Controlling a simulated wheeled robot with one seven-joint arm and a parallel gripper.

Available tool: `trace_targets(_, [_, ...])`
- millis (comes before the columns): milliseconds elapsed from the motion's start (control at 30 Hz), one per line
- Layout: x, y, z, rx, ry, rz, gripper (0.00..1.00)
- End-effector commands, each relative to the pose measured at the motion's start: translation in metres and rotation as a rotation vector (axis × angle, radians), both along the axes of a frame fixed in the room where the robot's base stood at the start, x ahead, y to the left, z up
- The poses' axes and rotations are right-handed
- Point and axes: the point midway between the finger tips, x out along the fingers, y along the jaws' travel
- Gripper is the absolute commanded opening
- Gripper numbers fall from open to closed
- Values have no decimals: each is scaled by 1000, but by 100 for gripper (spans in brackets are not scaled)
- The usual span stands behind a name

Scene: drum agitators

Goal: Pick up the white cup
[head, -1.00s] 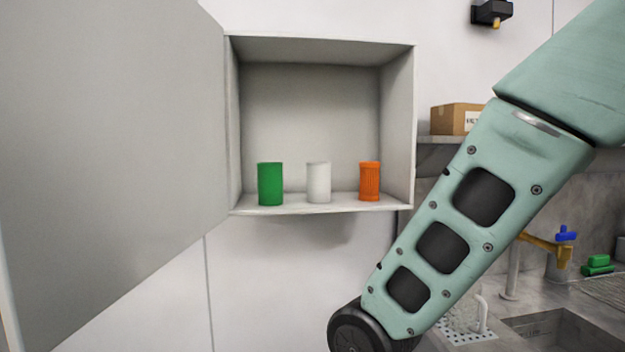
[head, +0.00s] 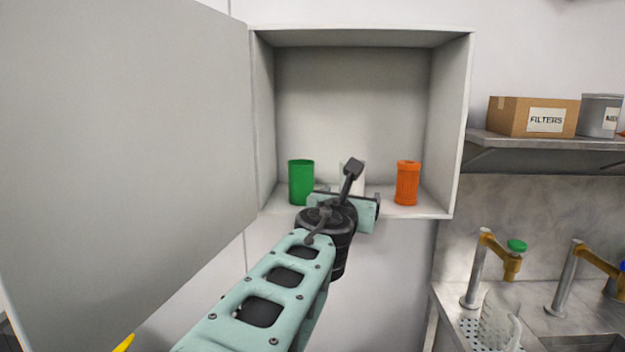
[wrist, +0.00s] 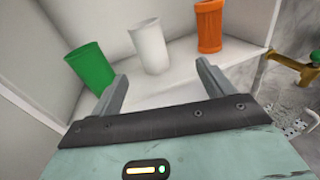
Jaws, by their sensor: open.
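The white cup (wrist: 150,49) stands upright on the floor of an open wall cabinet (head: 262,120), between a green cup (head: 301,184) and an orange cup (head: 407,184). In the head view my arm hides most of the white cup (head: 345,183). My gripper (wrist: 162,82) is open and empty at the cabinet's front, pointing inward. In the wrist view the white cup is ahead of the gap between the fingers, and no finger appears to touch it. The green cup (wrist: 90,67) is just left of the left finger; the orange cup (wrist: 209,26) is farther right.
The open cabinet door (head: 125,150) fills the left side. At right are a shelf (head: 530,142) with a cardboard box (head: 533,116) and a grey can (head: 598,115), and a sink counter with taps (head: 483,262). The cabinet's upper space is clear.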

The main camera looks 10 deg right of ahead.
Motion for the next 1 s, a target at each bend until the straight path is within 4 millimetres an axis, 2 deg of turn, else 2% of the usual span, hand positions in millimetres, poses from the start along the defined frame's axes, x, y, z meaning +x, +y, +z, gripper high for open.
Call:
trace_targets(33, [-2,9,12,-32,-16,20,80])
trace_targets(100, [-3,16,20,-57,-28,34,80])
trace_targets(267, [-3,17,23,-65,-31,39,80])
trace_targets(367, [4,14,24,-64,-31,37,80])
trace_targets(800, [84,-23,26,-63,-29,33,80])
trace_targets(1000, [106,-31,23,-61,-30,36,80])
